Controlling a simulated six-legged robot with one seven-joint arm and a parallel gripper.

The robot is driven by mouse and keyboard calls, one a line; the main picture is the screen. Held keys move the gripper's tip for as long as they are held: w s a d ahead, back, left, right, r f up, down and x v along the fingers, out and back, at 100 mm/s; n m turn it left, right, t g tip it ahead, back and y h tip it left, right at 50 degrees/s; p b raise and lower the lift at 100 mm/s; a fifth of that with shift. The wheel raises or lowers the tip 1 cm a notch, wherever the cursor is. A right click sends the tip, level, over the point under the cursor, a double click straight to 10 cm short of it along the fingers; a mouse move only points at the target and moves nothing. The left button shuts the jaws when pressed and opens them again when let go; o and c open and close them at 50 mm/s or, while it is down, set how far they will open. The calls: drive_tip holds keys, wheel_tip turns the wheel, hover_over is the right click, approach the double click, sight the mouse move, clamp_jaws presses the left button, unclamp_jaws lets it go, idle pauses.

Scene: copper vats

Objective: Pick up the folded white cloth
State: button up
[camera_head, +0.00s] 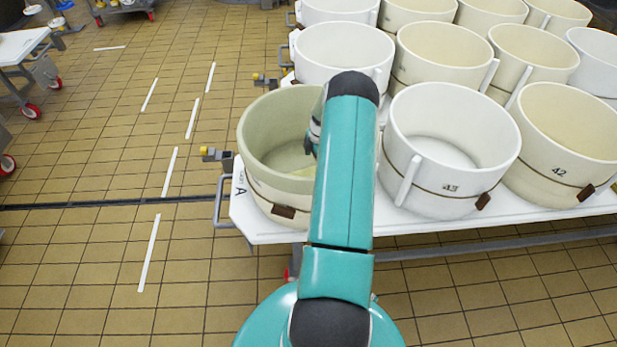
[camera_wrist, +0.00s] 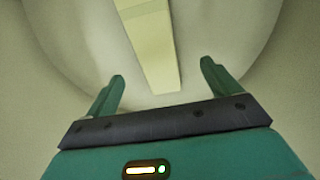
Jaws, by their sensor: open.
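A pale, long, flat-sided strip (camera_wrist: 150,45) lies inside a rounded pale vat (camera_wrist: 60,60) in the wrist view; it may be the folded white cloth, but I cannot tell for sure. My gripper (camera_wrist: 163,70) is open, with one finger to each side of the strip's near end. I cannot tell how far above it the fingers are. In the head view my arm reaches over the greenish vat (camera_head: 258,135) at the near left corner of the white platform, and hides part of it. No cloth can be made out there.
Several white and cream vats stand close together on the white platform (camera_head: 420,229), among them vat 43 (camera_head: 440,180) and vat 42 (camera_head: 570,155). Their rims crowd my arm on the right. The tiled floor (camera_head: 90,240) to the left is open. A wheeled table (camera_head: 20,45) stands far left.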

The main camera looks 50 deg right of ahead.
sight(309, 174)
drive_tip(key=f, duration=0.2)
drive_tip(key=w+f, duration=0.1)
drive_tip(key=f, duration=0.5)
drive_tip(key=shift+w+a+f, duration=0.2)
drive_tip(key=shift+a, duration=0.2)
drive_tip(key=shift+r, duration=0.1)
drive_tip(key=c, duration=1.2)
